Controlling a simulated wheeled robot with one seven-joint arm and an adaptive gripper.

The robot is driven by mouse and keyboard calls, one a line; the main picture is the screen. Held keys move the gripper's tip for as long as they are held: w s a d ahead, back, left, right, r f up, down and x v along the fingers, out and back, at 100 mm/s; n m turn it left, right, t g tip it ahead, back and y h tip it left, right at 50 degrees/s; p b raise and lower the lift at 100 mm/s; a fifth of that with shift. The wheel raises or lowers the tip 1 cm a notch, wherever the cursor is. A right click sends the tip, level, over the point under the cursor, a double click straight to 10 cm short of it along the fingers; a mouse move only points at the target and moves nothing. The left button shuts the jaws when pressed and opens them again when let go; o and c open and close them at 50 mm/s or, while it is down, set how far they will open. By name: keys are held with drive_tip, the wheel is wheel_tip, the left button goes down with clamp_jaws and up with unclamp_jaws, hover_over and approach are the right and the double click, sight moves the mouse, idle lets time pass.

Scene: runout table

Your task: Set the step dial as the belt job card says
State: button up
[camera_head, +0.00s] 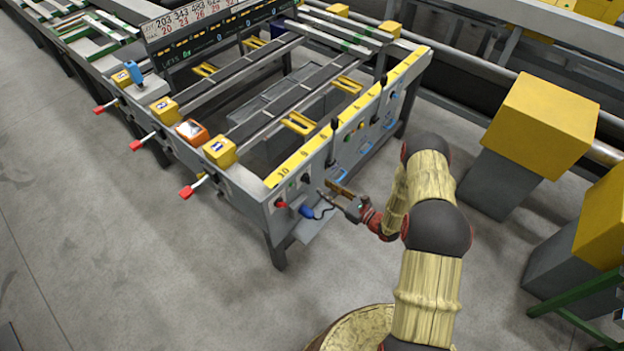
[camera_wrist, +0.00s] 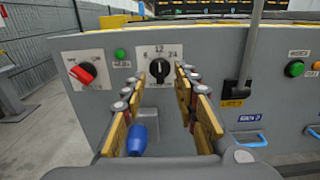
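The step dial (camera_wrist: 160,69) is a black knob on a white plate marked with what reads as 6, 12 and 24, on the grey front panel. In the wrist view its pointer seems to be near upright, but the exact mark is unclear. My gripper (camera_wrist: 160,78) is open, with its wood-coloured fingers spread to either side of the dial in that view. I cannot tell whether they touch it. In the head view my gripper (camera_head: 328,190) is close to the panel's near end. I cannot make out a readable belt job card.
A red rotary switch (camera_wrist: 83,73) and a green button (camera_wrist: 120,54) sit left of the dial. A black lever (camera_wrist: 240,85) stands to its right. A blue handle (camera_wrist: 137,138) hangs low by the left finger. Yellow-topped blocks (camera_head: 540,120) stand right of my arm.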

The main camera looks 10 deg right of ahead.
sight(310, 178)
drive_tip(key=b+x, duration=0.1)
drive_tip(key=x, duration=0.6)
drive_tip(key=shift+w+a, duration=0.15)
drive_tip(key=shift+c, duration=0.4)
clamp_jaws()
